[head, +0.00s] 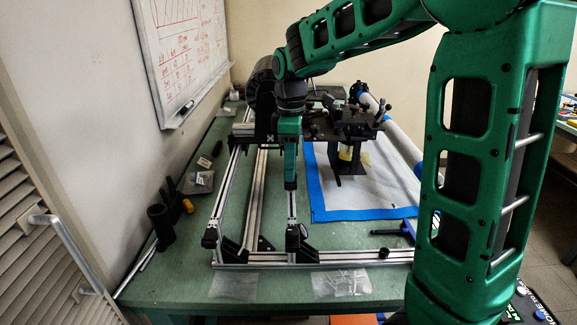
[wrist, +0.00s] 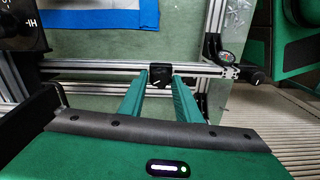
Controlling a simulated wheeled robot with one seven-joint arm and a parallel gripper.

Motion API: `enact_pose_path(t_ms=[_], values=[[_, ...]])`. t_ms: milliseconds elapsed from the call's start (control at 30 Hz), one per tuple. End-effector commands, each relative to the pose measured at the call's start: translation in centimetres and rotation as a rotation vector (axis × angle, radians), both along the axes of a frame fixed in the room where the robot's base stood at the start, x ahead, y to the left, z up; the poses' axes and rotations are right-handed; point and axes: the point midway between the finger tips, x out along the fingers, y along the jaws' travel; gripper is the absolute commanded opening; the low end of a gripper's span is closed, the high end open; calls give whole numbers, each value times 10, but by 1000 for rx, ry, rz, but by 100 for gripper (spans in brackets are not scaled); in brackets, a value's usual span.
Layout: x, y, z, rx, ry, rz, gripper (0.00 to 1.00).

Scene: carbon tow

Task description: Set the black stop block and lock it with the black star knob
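The black stop block (wrist: 160,76) sits on an aluminium rail (wrist: 105,66) in the wrist view, with a white line on its top. My gripper (head: 290,184) points down over the lengthwise rail in the head view. In the wrist view its two green fingers are apart, one to each side of the block, with a gap on both sides. I cannot tell how far down the fingertips reach. In the head view my fingers hide most of the block. A separate star knob cannot be made out clearly; the block's top may carry it.
A black bracket (head: 296,240) with a knob stands at the rail's near end. A blue-edged white mat (head: 370,198) lies to the right, beneath a black fixture (head: 345,122). Black cylinders (head: 161,226) stand at left. Clear bags (head: 341,283) lie along the front edge.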

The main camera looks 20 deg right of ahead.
Motion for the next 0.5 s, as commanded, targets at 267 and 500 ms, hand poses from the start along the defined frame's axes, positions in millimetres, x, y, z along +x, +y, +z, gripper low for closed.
enact_pose_path(t_ms=[267, 500], values=[[0, 0, 0, 0, 0, -3, 3], [0, 0, 0, -1, -1, -60, 3]])
